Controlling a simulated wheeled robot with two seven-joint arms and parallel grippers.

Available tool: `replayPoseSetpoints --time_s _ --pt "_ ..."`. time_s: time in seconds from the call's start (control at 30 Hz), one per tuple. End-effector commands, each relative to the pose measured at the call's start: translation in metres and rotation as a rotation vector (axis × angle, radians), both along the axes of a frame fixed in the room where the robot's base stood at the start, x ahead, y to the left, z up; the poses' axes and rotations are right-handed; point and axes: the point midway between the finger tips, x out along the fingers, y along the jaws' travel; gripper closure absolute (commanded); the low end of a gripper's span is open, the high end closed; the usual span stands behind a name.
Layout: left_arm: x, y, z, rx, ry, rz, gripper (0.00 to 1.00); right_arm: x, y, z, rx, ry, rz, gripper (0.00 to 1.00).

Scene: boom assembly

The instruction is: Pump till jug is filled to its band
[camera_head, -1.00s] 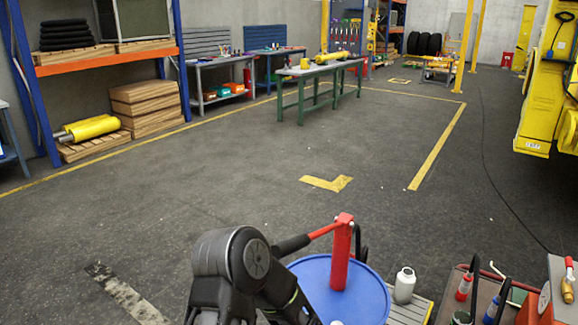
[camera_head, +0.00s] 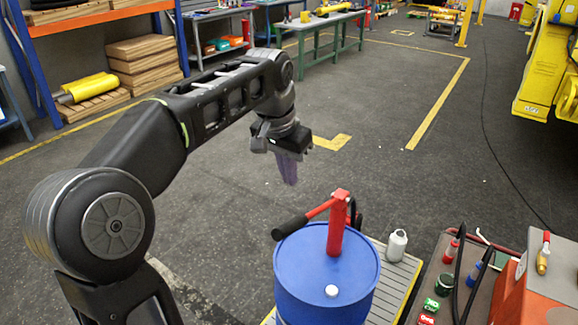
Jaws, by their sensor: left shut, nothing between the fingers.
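A blue drum (camera_head: 322,278) stands at the lower middle with a red hand pump (camera_head: 336,225) upright on its top. The pump's red lever slants down to the left and ends in a black handle grip (camera_head: 289,228). My left gripper (camera_head: 289,180) points down, shut and empty, above the handle grip and apart from it. A small white container (camera_head: 397,245) stands to the right of the drum; I cannot tell whether it is the jug. No fill band can be made out. My right gripper is not in view.
The drum and the white container stand on a slatted grey platform (camera_head: 398,285). To its right is a bench (camera_head: 447,262) with red, green and blue items, black hoses and an orange-red box (camera_head: 518,287). Open floor (camera_head: 400,180) lies beyond the drum.

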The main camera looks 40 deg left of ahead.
Motion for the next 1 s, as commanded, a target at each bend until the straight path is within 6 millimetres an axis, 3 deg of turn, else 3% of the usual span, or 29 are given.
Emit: replayPoseSetpoints --time_s 0.37,0.8,1.0 --pt "0.0 0.0 -0.005 -0.001 0.001 0.001 1.0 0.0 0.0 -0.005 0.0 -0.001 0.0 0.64" --pt "0.0 0.0 -0.067 -0.001 0.001 0.001 1.0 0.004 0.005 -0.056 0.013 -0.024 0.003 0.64" --pt "0.0 0.0 -0.072 -0.001 0.001 0.001 1.0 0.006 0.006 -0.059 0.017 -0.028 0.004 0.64"
